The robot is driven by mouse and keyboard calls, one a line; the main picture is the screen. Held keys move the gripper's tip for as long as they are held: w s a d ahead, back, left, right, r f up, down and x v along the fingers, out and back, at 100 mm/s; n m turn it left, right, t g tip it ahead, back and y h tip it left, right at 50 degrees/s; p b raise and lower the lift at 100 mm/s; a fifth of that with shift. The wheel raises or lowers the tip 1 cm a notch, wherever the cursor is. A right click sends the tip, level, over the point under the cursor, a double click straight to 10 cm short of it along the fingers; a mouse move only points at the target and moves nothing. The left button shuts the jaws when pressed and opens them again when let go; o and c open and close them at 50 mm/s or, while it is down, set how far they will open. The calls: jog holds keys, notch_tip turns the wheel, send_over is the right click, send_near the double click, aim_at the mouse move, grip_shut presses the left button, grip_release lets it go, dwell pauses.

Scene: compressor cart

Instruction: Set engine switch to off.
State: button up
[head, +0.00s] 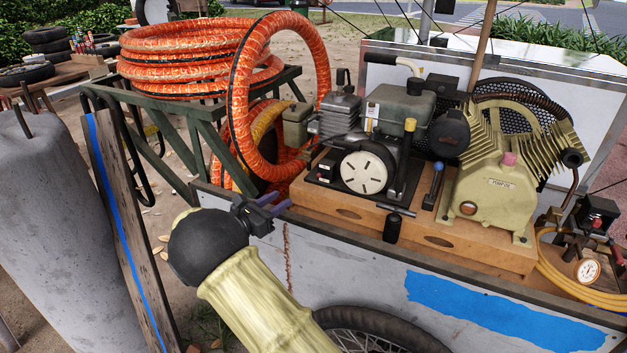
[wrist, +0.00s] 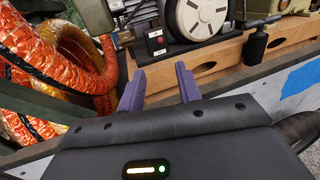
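The engine switch is a small black box (wrist: 156,42) with a red part and a pale patch on its front. It sits on the engine's black base, left of the round white recoil cover (wrist: 202,14). In the head view the switch (head: 326,168) also shows left of the round cover (head: 368,172). Which position it is in is too small to tell. My gripper (wrist: 160,72) is open and empty, its two purple fingers apart, with the switch beyond and between them. In the head view my gripper (head: 276,205) is at the cart's near edge, lower left of the engine, apart from the switch.
The engine stands on a wooden base (head: 440,238) beside a cream pump (head: 495,195). A grey cylinder (head: 60,230) and a plank stand farther left.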

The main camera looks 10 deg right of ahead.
aim_at(321, 175)
jog(key=b+x, duration=0.1)
jog(key=x, duration=1.3)
jog(key=shift+w, duration=0.2)
jog(key=shift+d, duration=0.1)
grip_shut()
jog(key=shift+f+b, duration=0.15)
jog(key=shift+b, duration=0.15)
